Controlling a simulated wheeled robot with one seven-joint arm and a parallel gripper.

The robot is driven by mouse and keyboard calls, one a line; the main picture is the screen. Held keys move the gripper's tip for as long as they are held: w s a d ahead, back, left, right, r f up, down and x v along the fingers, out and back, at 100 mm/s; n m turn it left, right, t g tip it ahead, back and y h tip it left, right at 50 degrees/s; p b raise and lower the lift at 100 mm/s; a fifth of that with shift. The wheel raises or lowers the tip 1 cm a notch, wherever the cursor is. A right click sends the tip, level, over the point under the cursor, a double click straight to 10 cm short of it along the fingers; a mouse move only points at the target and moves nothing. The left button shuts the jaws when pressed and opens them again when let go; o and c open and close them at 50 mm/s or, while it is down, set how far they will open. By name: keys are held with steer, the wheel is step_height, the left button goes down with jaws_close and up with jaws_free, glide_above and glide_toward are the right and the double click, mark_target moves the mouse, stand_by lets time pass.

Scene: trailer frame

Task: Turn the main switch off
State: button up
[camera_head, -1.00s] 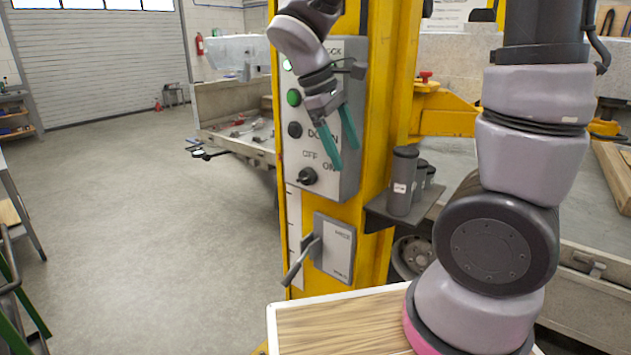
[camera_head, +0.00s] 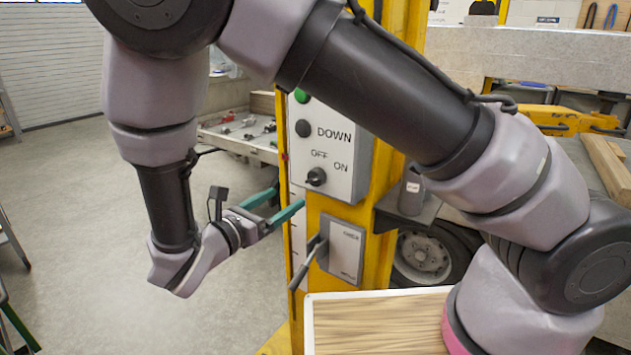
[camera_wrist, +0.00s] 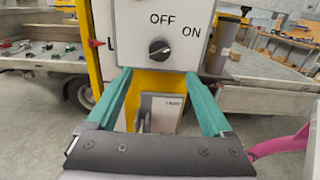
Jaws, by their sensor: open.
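The main switch is a black rotary knob (camera_head: 316,177) with OFF and ON labels on the grey control box (camera_head: 345,150), which is fixed to a yellow post. The knob also shows in the wrist view (camera_wrist: 159,49), at upper middle, with its pointer line tilted toward the ON side. My gripper (camera_head: 287,203) is left of the box, with teal fingers apart and pointing toward the post just below knob height. In the wrist view the two fingers (camera_wrist: 160,90) stand wide apart, empty, below the knob and not touching it.
A grey lever unit (camera_head: 345,250) with a handle sits on the post below the box. A shelf with a dark cylinder (camera_head: 411,192) is to the right. A wooden-topped surface (camera_head: 380,325) lies below. The floor at left is open.

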mark_target(312, 182)
steer(key=x, duration=1)
steer(key=shift+w+d, duration=0.2)
steer(key=shift+w, duration=0.1)
jaws_close()
steer(key=shift+n, duration=0.4)
steer(key=n, duration=0.5)
steer(key=shift+n, duration=0.3)
steer(key=n, duration=0.5)
steer(key=shift+s, duration=0.1)
steer(key=shift+n, duration=0.4)
